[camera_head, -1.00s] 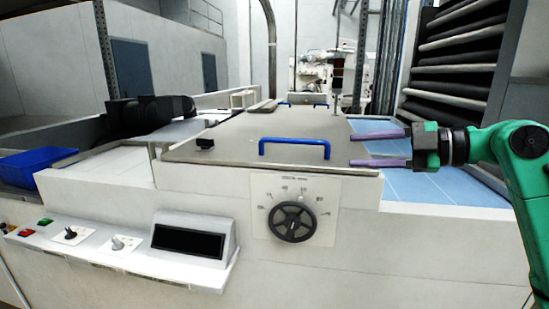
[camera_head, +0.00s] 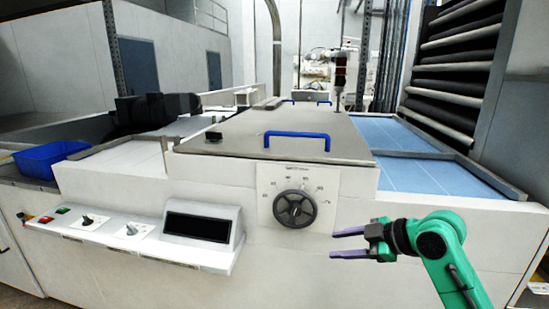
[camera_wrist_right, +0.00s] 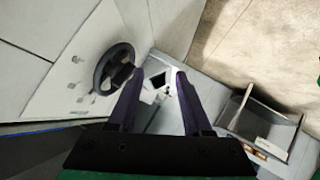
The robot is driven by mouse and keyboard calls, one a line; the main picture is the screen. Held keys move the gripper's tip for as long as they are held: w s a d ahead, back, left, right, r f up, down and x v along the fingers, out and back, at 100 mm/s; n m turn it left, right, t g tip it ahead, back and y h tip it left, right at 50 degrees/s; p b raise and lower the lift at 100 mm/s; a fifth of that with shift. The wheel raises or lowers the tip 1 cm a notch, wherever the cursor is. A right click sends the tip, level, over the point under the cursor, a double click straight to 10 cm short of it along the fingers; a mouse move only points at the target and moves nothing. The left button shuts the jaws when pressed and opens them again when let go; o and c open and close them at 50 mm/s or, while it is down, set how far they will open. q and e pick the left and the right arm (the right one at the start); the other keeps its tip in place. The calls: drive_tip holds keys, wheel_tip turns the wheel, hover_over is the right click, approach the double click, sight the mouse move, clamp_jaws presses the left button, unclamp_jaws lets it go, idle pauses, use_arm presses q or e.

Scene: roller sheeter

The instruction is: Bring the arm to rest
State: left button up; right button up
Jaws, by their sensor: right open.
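My right gripper (camera_head: 348,243) is open and empty, in front of the white front panel of the sheeter (camera_head: 330,265). Its two purple fingers point left, to the lower right of the dark round handwheel (camera_head: 295,209). In the right wrist view the fingers of the right gripper (camera_wrist_right: 160,80) stand apart with nothing between them. The handwheel (camera_wrist_right: 113,66) lies to the left of the fingers there, and I see no contact. My left gripper is not in view.
The sheeter's flat cover has a blue handle (camera_head: 297,135). A control panel (camera_head: 130,235) with knobs and a dark screen juts out at front left. A blue bin (camera_head: 50,158) stands at far left. A rack of dark rollers (camera_head: 450,65) stands at back right.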

drive_tip(key=s+f+m+g+h, duration=0.1)
drive_tip(key=s+f+m+h, duration=0.35)
drive_tip(key=f, duration=0.85)
drive_tip(key=s+d+f+m+g+h, duration=0.1)
drive_tip(key=s+d+f+m, duration=0.1)
drive_tip(key=s+f+m, duration=0.35)
drive_tip(key=s+d+f+m+g+h, duration=0.1)
drive_tip(key=s+d+f+m+h, duration=0.15)
drive_tip(key=s, duration=0.55)
drive_tip(key=s+d+f+m+g+h, duration=0.1)
drive_tip(key=s+d+f+m, duration=0.25)
drive_tip(key=s, duration=0.35)
drive_tip(key=s+f+n+g, duration=0.1)
drive_tip(key=s+f, duration=0.1)
drive_tip(key=f, duration=1)
drive_tip(key=s+f, duration=0.2)
drive_tip(key=f, duration=1.1)
drive_tip(key=s+d+f+g, duration=0.1)
drive_tip(key=s+d+f, duration=0.1)
drive_tip(key=s+f, duration=1)
drive_tip(key=s, duration=0.3)
drive_tip(key=shift+d+n, duration=0.15)
drive_tip(key=shift+n, duration=0.15)
